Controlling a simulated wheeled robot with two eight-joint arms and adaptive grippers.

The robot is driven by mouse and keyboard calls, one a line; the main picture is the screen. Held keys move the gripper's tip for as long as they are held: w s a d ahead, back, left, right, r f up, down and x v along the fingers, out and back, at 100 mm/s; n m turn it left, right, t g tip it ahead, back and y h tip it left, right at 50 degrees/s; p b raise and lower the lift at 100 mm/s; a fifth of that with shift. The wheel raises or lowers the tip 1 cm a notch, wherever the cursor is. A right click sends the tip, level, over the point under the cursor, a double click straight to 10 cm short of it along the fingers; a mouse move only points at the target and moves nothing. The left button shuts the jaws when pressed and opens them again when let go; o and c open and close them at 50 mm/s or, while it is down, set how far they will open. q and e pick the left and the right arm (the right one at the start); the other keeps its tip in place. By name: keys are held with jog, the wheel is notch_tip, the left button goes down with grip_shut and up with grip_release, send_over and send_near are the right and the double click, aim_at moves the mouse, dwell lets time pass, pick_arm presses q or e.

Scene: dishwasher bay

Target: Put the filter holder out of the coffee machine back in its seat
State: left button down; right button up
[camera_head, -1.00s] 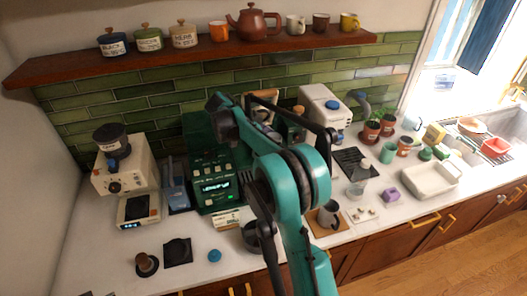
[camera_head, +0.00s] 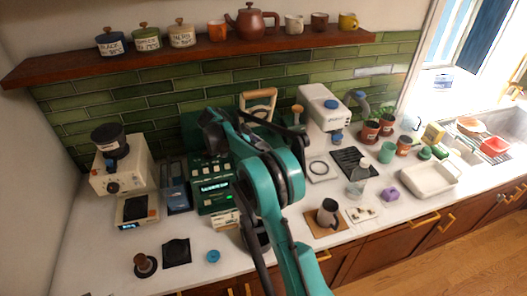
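The dark green coffee machine (camera_head: 211,172) stands at the back left of centre, with a lit display and several buttons on its front. My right arm crosses in front of its right side, and its wrist end is over the top of the machine. The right gripper (camera_head: 212,128) is partly hidden by the arm, and its fingers cannot be made out clearly. I cannot make out the filter holder or its seat; the arm covers that part of the machine.
A grinder (camera_head: 122,165) and a scale (camera_head: 137,210) stand left of the machine. A tamper (camera_head: 145,265), black mat (camera_head: 176,252) and blue disc (camera_head: 213,256) lie in front. A dark round container (camera_head: 255,238) is partly behind my arm. A pitcher (camera_head: 327,213) stands at right.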

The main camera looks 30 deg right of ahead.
jog(key=shift+o, duration=0.8)
jog(key=shift+a+r, duration=0.2)
jog(key=shift+r, duration=0.1)
jog(key=p+v, duration=0.1)
jog(key=v, duration=1)
jog(key=s+a+r+n+t+y, duration=0.2)
jog(key=s+r+n, duration=0.1)
jog(key=s+n, duration=0.2)
jog(key=s+a+f+n+t+y, duration=0.2)
jog(key=s+n, duration=0.3)
jog(key=s, duration=0.3)
jog(key=s+a+f+n+t+y, duration=0.2)
jog(key=s+a+n, duration=0.3)
jog(key=s, duration=0.4)
jog(key=s+a+f+n+t+y, duration=0.2)
jog(key=s+a+f+n+t, duration=0.1)
jog(key=s, duration=0.5)
jog(key=a+n, duration=0.1)
jog(key=n, duration=0.1)
jog(key=shift+s+a+f+n+y, duration=0.25)
jog(key=shift+s+f+n+y, duration=0.1)
jog(key=shift+f+n+y, duration=0.05)
